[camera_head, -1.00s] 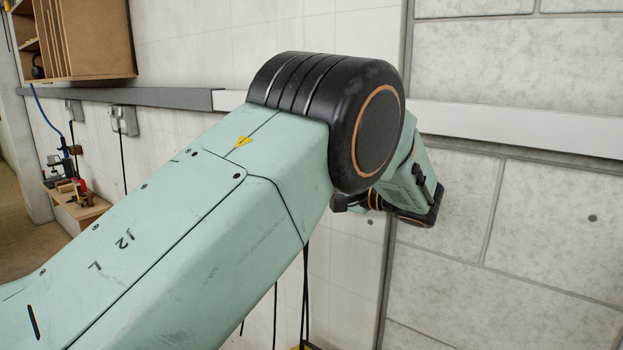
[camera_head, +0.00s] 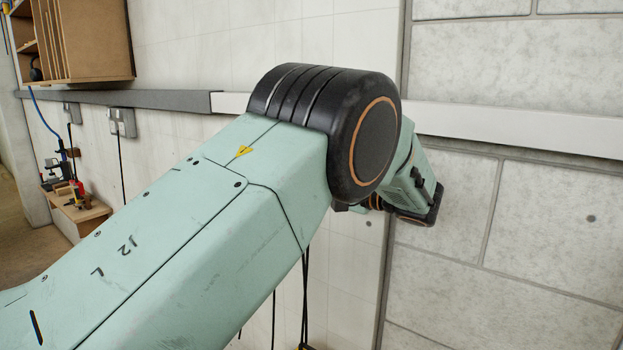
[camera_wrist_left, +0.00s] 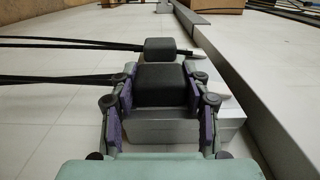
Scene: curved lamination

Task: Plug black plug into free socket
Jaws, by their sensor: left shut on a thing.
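In the left wrist view my left gripper (camera_wrist_left: 162,98) is shut on a black plug (camera_wrist_left: 161,84), held between its purple finger pads. The held plug's black cable (camera_wrist_left: 60,79) runs off to the left. A second black plug (camera_wrist_left: 159,50) sits just beyond it at the grey metal socket box (camera_wrist_left: 165,129), with its own cable (camera_wrist_left: 70,43). The held plug is over the box; its pins are hidden, so I cannot tell whether they are in. In the head view my left arm hides the gripper. My right gripper is in neither view.
A grey rail (camera_wrist_left: 215,60) runs along the wall beside the socket box. In the head view, another wall socket (camera_head: 123,122) with a plug and hanging cable is at left, near a wooden cabinet (camera_head: 95,45) and a small wooden bench (camera_head: 80,212).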

